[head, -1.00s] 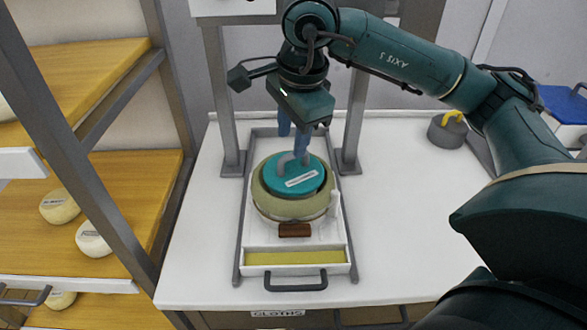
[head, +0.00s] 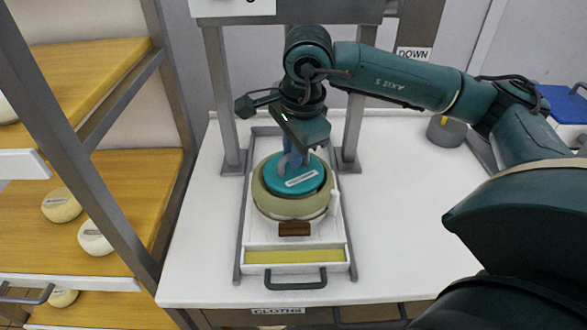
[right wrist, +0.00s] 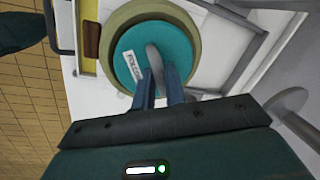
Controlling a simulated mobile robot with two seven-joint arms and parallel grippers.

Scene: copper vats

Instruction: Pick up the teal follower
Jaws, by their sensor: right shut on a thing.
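The teal follower (head: 275,182) is a round disc with a white label and a grey handle on top. It sits inside the olive ring-shaped mould (head: 290,209) on the white tray under the press. My right gripper (head: 291,157) points down over it with its blue fingers at the handle, shut on it. In the right wrist view the teal disc (right wrist: 182,48) lies within the mould ring (right wrist: 116,26), and the fingers (right wrist: 160,82) are on either side of the grey handle. My left gripper is not in view.
The grey press posts (head: 223,110) stand left and right behind the tray. A drawer-like tray front with a dark handle (head: 285,286) faces me. A grey weight (head: 447,131) stands at the back right. Shelves with cheeses (head: 61,205) are on the left. The white table is clear on the right.

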